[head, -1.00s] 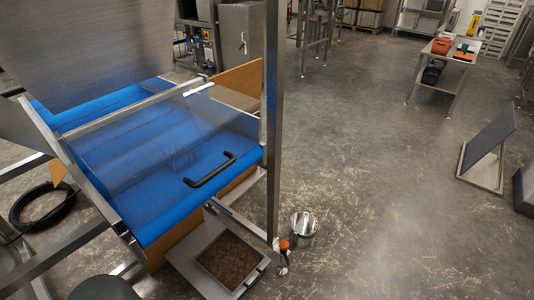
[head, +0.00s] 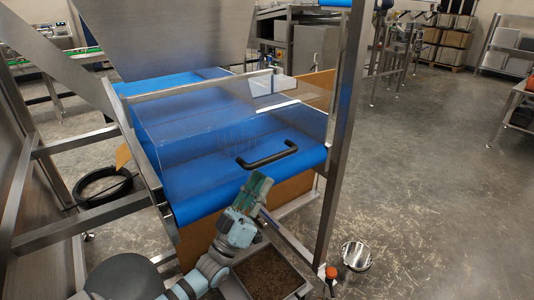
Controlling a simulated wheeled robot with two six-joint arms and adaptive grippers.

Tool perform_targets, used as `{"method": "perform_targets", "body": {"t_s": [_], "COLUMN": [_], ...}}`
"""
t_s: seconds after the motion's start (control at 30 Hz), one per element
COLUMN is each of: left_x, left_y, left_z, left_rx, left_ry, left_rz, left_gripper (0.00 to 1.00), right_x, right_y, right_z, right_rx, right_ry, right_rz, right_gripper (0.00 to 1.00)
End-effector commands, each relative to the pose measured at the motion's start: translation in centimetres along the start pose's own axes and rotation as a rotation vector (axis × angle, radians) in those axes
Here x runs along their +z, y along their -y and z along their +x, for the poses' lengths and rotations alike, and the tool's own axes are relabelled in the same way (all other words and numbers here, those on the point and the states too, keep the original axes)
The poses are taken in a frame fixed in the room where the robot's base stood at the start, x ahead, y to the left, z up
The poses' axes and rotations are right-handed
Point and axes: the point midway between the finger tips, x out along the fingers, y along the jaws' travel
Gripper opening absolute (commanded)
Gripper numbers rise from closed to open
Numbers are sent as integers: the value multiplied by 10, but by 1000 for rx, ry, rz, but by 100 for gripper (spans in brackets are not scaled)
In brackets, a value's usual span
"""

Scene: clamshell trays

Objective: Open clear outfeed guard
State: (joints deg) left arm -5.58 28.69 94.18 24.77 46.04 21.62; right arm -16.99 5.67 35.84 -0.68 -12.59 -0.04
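The clear outfeed guard (head: 228,128) is a see-through panel over the blue belt (head: 200,180). It looks lowered, with its near edge close to the belt's end. A black bar handle (head: 267,158) is fixed near that edge. My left gripper (head: 256,188) is just below and in front of the handle, its greenish tip pointing up towards it. A small gap seems to separate them. Its fingers overlap in this view, so I cannot tell whether they are open. I see nothing held in it. My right gripper is out of view.
A steel post (head: 342,140) stands right of the guard. Below the belt end is a tray of brown debris (head: 268,270). A shiny metal bowl (head: 356,255) and an orange-topped object (head: 331,272) are on the floor. Open floor (head: 430,200) lies to the right.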

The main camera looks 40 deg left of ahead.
Motion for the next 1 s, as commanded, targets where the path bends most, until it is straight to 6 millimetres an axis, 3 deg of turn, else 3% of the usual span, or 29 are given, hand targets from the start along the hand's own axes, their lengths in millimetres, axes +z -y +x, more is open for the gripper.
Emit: {"method": "perform_targets", "body": {"t_s": [0.2, 0.4, 0.73, 0.87, 1.0], "left_x": [0, 1, 1, 1, 1], "left_y": [0, 0, 0, 0, 0], "left_z": [50, 77, 82, 82, 82], "left_rx": [0, 0, -2, -2, -2], "left_ry": [-3, 1, 3, 3, 3], "left_rz": [-1, -1, 0, 0, 0], "left_gripper": [21, 21, 21, 2, 0], "right_x": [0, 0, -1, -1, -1], "right_y": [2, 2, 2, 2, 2], "right_z": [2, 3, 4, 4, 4], "right_rx": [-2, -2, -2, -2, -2], "right_ry": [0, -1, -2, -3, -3], "right_rz": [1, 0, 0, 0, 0], "right_gripper": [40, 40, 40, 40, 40]}}
